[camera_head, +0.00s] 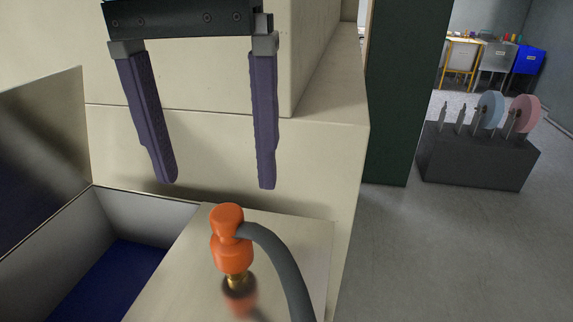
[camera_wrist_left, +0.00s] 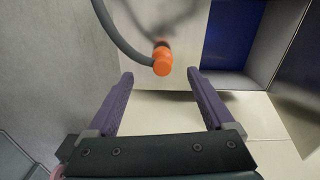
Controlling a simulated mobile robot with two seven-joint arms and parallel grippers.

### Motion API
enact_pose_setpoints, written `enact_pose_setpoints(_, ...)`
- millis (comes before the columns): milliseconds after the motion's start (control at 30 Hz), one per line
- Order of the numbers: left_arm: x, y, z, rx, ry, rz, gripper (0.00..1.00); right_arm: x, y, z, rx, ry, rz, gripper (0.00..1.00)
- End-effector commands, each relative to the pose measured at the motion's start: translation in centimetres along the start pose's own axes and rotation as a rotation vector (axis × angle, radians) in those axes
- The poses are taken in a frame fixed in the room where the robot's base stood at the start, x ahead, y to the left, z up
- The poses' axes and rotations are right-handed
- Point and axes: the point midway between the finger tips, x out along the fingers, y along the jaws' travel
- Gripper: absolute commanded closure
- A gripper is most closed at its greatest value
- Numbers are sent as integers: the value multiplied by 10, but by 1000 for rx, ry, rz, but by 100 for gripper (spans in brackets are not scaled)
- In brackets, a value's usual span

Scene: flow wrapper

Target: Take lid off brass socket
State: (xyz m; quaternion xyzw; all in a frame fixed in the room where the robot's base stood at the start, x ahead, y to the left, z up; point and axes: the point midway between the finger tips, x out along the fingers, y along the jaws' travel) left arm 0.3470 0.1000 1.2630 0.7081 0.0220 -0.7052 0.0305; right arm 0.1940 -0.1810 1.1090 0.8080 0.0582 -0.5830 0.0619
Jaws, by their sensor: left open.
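An orange lid (camera_head: 231,252) with a narrow neck and rounded top stands upright on the brass socket (camera_head: 237,281). A grey hose or strap (camera_head: 281,262) curves away from the lid to the right. The socket sits on a beige metal ledge. My left gripper (camera_head: 217,184) is open and empty, its two purple fingers spread above and behind the lid. In the left wrist view the lid (camera_wrist_left: 162,61) shows beyond the fingertips, roughly between them and apart from both. The brass socket is hidden there. My right gripper is not in view.
An open bin (camera_head: 150,212) with a blue bottom lies left of the ledge, with a raised panel (camera_head: 45,150) beside it. A beige machine wall (camera_head: 230,140) stands behind. A dark box (camera_head: 475,160) with discs stands on the floor at right.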

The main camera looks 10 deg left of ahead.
Motion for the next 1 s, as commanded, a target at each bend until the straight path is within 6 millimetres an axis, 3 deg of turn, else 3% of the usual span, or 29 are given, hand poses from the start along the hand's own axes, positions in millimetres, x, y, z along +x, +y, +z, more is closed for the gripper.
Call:
enact_pose_setpoints(467,48,-5,-3,-27,-3,-17,14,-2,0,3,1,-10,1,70)
enact_pose_setpoints(733,88,-4,-8,-25,-4,-16,14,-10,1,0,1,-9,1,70)
enact_pose_setpoints(1000,98,-4,-9,-23,0,-15,14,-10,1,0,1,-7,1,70)
